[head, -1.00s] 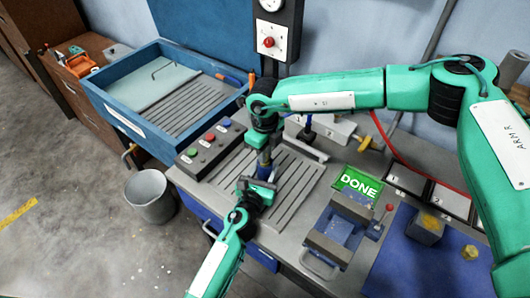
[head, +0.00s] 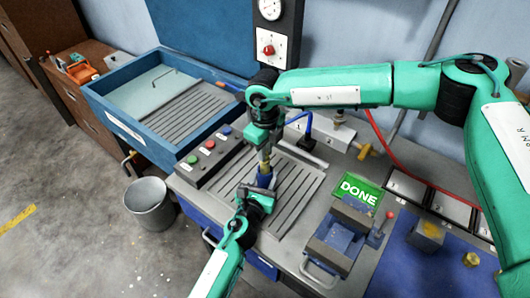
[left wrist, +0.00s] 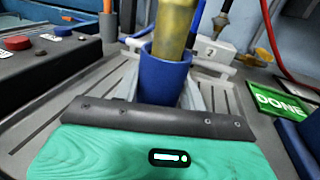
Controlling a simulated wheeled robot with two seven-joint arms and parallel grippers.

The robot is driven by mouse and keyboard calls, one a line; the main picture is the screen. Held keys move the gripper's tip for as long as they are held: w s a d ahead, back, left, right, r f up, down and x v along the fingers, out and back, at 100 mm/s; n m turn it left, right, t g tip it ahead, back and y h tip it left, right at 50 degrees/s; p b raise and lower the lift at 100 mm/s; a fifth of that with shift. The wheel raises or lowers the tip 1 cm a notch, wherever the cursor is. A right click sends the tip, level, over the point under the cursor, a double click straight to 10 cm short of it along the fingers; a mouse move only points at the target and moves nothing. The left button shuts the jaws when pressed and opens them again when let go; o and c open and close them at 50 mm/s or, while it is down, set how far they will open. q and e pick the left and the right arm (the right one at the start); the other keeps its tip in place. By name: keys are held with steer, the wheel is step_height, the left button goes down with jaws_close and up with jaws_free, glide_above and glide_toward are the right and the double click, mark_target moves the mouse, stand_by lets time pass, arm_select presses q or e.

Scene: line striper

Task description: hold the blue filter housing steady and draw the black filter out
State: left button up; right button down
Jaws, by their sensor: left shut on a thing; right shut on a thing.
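The blue filter housing (head: 265,181) is an open-topped blue cylinder, upright above the grooved drainboard; it also shows in the left wrist view (left wrist: 163,78). My left gripper (head: 261,192) is shut on it from the front. A brass-yellow cylinder (left wrist: 175,30), not black, stands up out of the housing's mouth. Its lower end is hidden inside the housing. In the head view it shows as a short yellowish length (head: 266,158) between the housing and my right gripper (head: 265,146). My right gripper is shut on its upper part, directly above the housing.
A button panel (head: 209,150) lies left of the grooved board (head: 290,190). A blue-framed basin (head: 130,128) is behind it. A vise (head: 340,233) and green DONE sign (head: 358,190) are at right. A grey bin (head: 149,199) stands on the floor at left.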

steer(key=shift+r, duration=3.45)
arm_select(q)
steer(key=o, duration=1.3)
steer(key=v, duration=1.1)
steer(key=shift+s+a, duration=0.1)
steer(key=shift+s, duration=0.1)
steer(key=shift+s+a, duration=0.1)
steer(key=shift+s, duration=0.15)
